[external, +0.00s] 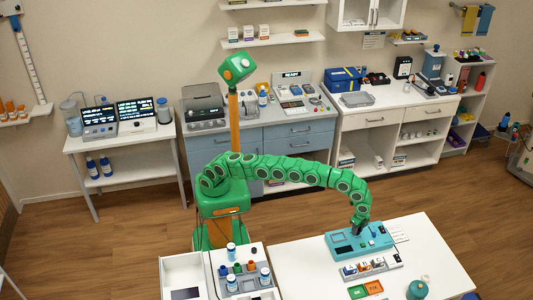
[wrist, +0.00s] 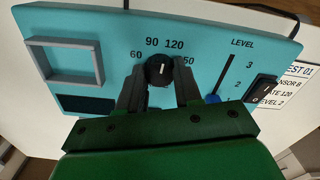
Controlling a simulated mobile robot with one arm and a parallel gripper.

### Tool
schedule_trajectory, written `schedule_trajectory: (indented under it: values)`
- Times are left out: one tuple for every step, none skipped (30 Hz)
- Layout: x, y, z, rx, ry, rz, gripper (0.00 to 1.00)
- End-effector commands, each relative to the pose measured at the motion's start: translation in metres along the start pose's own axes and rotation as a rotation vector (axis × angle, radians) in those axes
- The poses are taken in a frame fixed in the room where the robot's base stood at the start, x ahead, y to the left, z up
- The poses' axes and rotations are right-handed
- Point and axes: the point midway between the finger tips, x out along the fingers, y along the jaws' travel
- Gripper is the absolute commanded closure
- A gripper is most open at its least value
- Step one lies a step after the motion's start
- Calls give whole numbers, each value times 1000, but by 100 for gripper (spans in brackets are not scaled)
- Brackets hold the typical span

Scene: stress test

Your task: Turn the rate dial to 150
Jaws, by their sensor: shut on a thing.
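The turquoise panel box (external: 347,246) stands on the white table at the right, and its face (wrist: 205,45) fills much of the wrist view. The black rate dial (wrist: 160,70) has a white pointer mark facing up, roughly between the printed 90 and 120. The 60 stands at the left; the 150 at the right is partly hidden by a finger. My gripper (wrist: 160,84) is shut on the dial, one dark finger on each side. In the external view my gripper (external: 360,229) is down at the box and hides the dial.
Right of the dial are a LEVEL slider with a blue knob (wrist: 212,98) and a black rocker switch (wrist: 265,90).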

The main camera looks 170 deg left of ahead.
Motion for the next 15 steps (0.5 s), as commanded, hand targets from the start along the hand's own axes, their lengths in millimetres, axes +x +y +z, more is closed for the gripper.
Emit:
schedule_trajectory:
  values:
    - [-1,0,-1,44,4,-2,96]
    - [-1,0,-1,73,4,-2,96]
    - [-1,0,-1,111,3,-3,96]
    - [-1,0,-1,140,3,-3,96]
    - [-1,0,-1,168,3,-3,96]
    - [-1,0,-1,206,3,-3,96]
    - [-1,0,-1,235,3,-3,96]
    - [-1,0,-1,264,3,-3,96]
    - [-1,0,-1,302,3,-3,96]
    - [-1,0,-1,330,3,-3,96]
    - [-1,0,-1,359,3,-3,96]
    - [-1,0,-1,397,3,-3,96]
    - [-1,0,-1,425,3,-3,96]
    - [-1,0,-1,453,3,-3,96]
    - [-1,0,-1,491,3,-3,96]
